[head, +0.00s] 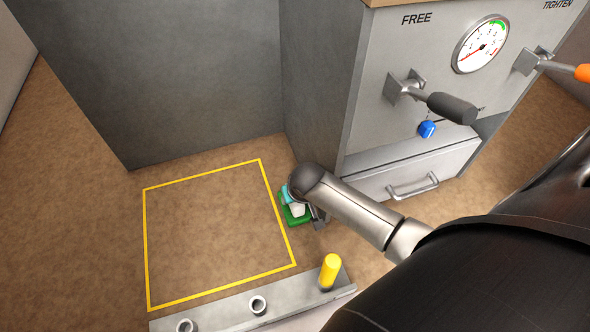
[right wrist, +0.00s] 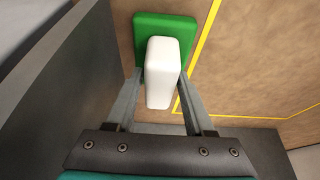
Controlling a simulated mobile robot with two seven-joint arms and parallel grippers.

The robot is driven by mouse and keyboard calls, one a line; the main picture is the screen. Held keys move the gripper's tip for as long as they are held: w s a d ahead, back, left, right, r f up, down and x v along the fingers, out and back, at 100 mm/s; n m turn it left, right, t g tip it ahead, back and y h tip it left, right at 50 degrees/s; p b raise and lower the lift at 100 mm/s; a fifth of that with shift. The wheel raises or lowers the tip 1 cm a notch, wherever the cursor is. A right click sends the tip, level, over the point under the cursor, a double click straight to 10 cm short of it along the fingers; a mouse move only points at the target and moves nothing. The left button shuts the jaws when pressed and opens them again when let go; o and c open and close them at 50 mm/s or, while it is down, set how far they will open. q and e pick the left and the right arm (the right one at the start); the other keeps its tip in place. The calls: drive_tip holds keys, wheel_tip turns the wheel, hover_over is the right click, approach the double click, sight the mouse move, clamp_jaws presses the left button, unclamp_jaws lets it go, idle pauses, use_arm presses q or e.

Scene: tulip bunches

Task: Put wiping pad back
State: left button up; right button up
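The wiping pad is a green pad with a white block-shaped grip on it. In the head view the green pad (head: 294,215) shows at the foot of the grey cabinet, just right of the yellow floor outline, partly hidden by my right arm. In the right wrist view the green pad (right wrist: 150,24) and white grip (right wrist: 161,72) are between my right gripper's fingers (right wrist: 161,82). One finger is on each side of the grip. Whether both press on it is unclear, as is whether the pad touches the floor. My left gripper is not in view.
A yellow outline (head: 206,167) marks a bare floor area. A grey rail (head: 225,313) with sockets and a yellow peg (head: 330,271) lies in front. The grey cabinet (head: 405,55) has a gauge (head: 481,45), levers, a blue tag (head: 427,129) and a handled drawer (head: 390,181).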

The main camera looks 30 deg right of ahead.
drive_tip(key=shift+o, duration=1.2)
drive_tip(key=p+v, duration=0.5)
drive_tip(key=v, duration=0.7)
drive_tip(key=shift+r, duration=0.2)
